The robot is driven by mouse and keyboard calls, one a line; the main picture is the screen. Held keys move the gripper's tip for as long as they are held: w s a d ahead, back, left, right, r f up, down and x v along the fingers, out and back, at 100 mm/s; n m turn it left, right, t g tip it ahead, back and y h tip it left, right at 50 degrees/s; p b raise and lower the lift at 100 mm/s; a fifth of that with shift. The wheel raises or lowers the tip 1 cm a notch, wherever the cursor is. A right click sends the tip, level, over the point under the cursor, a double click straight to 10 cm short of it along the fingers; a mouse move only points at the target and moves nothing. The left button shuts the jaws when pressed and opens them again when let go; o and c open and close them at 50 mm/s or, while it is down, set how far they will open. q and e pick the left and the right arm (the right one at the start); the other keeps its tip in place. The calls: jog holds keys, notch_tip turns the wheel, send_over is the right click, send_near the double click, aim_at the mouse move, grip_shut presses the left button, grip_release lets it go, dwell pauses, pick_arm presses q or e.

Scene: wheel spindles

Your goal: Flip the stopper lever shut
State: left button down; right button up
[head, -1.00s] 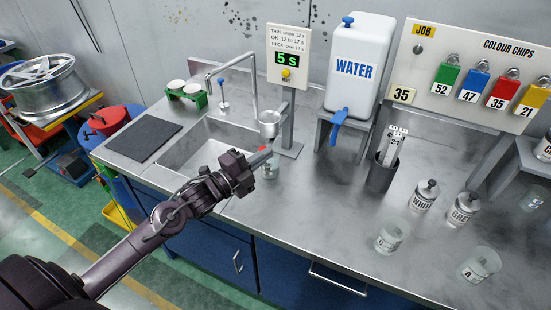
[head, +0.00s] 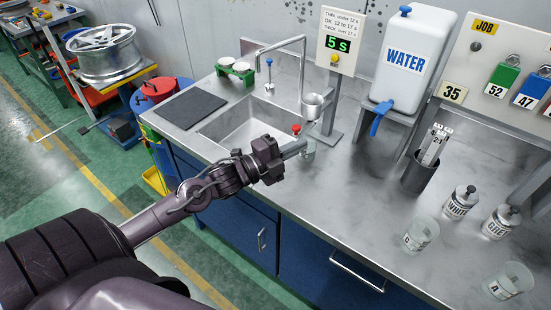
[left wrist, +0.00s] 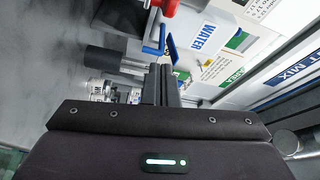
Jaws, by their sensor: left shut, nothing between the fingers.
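The stopper lever's red knob (head: 296,129) shows just below and left of the small metal cup (head: 313,104) on its stand. My left gripper (head: 304,146) is shut and empty, its fingertips just below the red knob in the picture. In the left wrist view the red knob (left wrist: 169,7) is at the top edge, above and apart from the shut fingertips of my left gripper (left wrist: 161,68). Contact with the lever is not visible. My right gripper is out of view.
The timer post (head: 334,70) reads 5 s behind the cup. The sink (head: 240,128) lies left. The water tank (head: 410,55) with its blue tap (head: 380,115) stands right. A dark holder (head: 419,172) and several containers stand further right; the bench in front of the tank is clear.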

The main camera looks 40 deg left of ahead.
pick_arm(q)
jog(key=shift+b+v, duration=0.6)
jog(key=shift+v, duration=2.35)
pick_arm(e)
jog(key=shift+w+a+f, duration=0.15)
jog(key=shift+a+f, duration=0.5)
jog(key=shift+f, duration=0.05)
pick_arm(q)
jog(key=shift+d+r, duration=0.1)
jog(key=shift+r, duration=0.05)
